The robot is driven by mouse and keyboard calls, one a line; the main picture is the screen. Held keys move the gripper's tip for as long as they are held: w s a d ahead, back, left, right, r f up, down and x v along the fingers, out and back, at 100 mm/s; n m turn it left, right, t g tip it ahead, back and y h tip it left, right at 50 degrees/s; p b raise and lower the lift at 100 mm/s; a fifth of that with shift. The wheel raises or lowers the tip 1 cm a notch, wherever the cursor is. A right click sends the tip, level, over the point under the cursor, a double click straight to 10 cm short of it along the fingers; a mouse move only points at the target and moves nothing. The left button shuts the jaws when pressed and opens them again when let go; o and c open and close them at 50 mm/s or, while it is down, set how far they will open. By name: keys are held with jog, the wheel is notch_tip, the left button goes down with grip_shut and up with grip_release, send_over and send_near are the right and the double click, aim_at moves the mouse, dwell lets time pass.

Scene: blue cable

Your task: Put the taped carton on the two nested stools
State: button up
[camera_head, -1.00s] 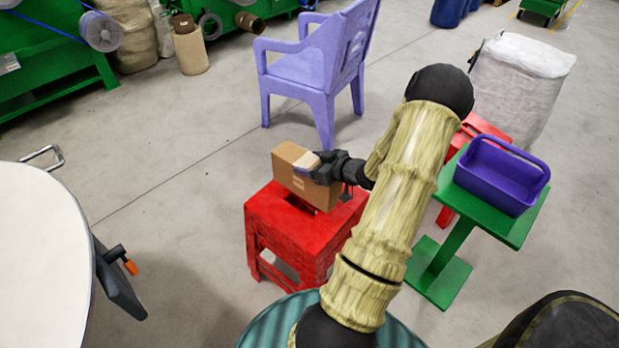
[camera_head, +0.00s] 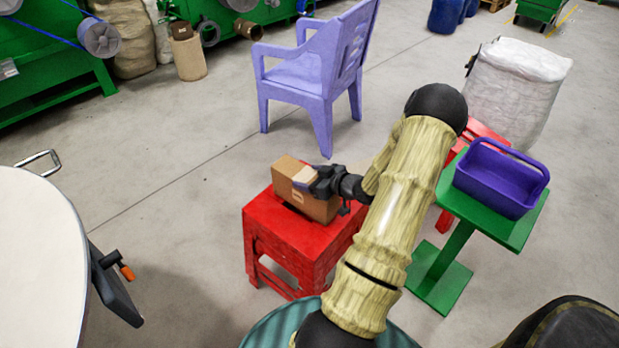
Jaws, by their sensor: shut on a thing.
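The taped carton (camera_head: 296,190) is a small brown box with pale tape on its top. It is at the red nested stools (camera_head: 283,232), over the middle of the top seat, and looks upright. It appears to touch the seat, though its underside is hard to see. My gripper (camera_head: 308,181) is shut on the carton at its upper right side. My arm comes in from the right and hides the right part of the stools.
A lilac armchair (camera_head: 312,82) stands behind the stools. A green stand (camera_head: 490,222) with a purple basket (camera_head: 500,180) is at the right, with another red stool (camera_head: 482,130) behind it. A white round table (camera_head: 38,260) is at the left. Floor left of the stools is clear.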

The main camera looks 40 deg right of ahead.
jog(key=shift+f, duration=0.1)
jog(key=o, duration=1.9)
jog(key=shift+r, duration=0.2)
jog(key=p+v, duration=0.2)
jog(key=v, duration=1)
